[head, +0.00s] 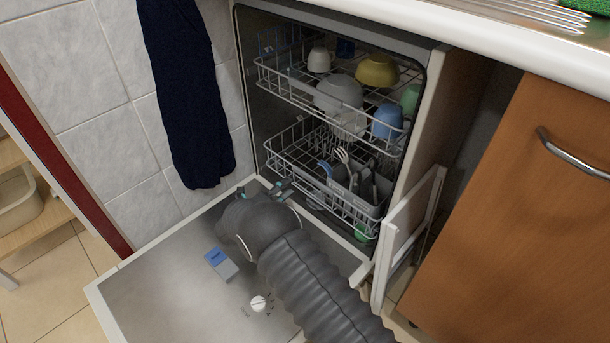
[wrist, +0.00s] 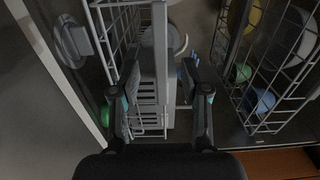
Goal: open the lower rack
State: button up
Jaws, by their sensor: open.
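The dishwasher's lower rack (head: 290,160), a grey wire basket, sits inside the open machine; it also shows in the wrist view (wrist: 110,45). A grey cutlery basket (head: 368,202) with utensils stands in its right part. My gripper (head: 281,187) is at the rack's front left, above the inner edge of the lowered door. In the wrist view my gripper (wrist: 162,72) is open, with one finger on each side of a long pale grey bar or wall. I cannot tell whether the fingers touch it. My arm hides part of the door and the rack's lower front.
The upper rack (head: 272,76) holds cups and bowls, including a yellow bowl (head: 376,72) and a blue cup (head: 387,122). The lowered door (head: 150,290) lies below my arm. A dark towel (head: 185,95) hangs left; a wooden cabinet (head: 520,210) stands right.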

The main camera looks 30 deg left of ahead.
aim_at(303, 176)
jog(key=x, duration=0.8)
jog(key=shift+w, duration=0.2)
jog(key=shift+c, duration=0.3)
grip_shut()
